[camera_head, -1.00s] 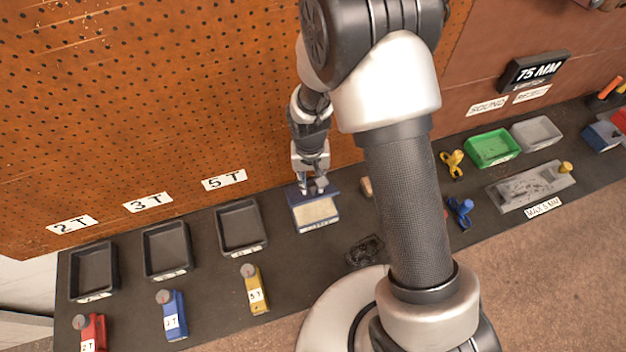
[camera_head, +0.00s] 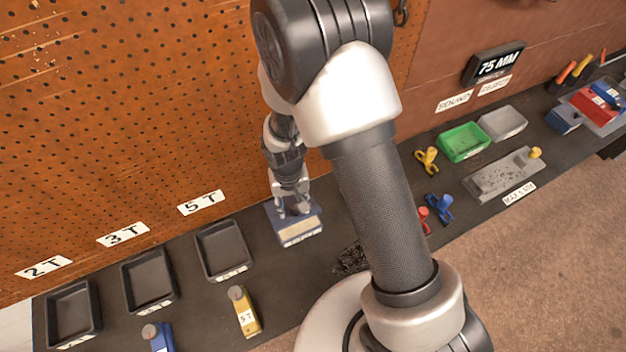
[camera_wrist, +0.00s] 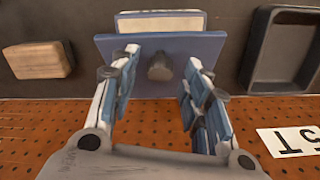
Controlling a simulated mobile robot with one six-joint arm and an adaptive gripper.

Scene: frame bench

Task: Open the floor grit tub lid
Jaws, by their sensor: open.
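The grit tub (camera_head: 300,239) is a small blue box on the dark bench, left of my arm. Its blue lid (camera_head: 314,213) lies toward the pegboard side, and a pale strip of the tub shows in front of it. In the wrist view the flat lid (camera_wrist: 115,50) has a grey round knob (camera_wrist: 160,68), and the pale strip (camera_wrist: 160,22) shows beyond its far edge. My gripper (camera_head: 293,208) is over the lid. In the wrist view its open fingers (camera_wrist: 162,80) stand either side of the knob with gaps. The hinge is not visible.
The pegboard (camera_head: 120,120) rises close behind. A wooden block (camera_wrist: 38,60) lies near the tub. A green tray (camera_head: 463,142) and coloured clamps stand right of my arm.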

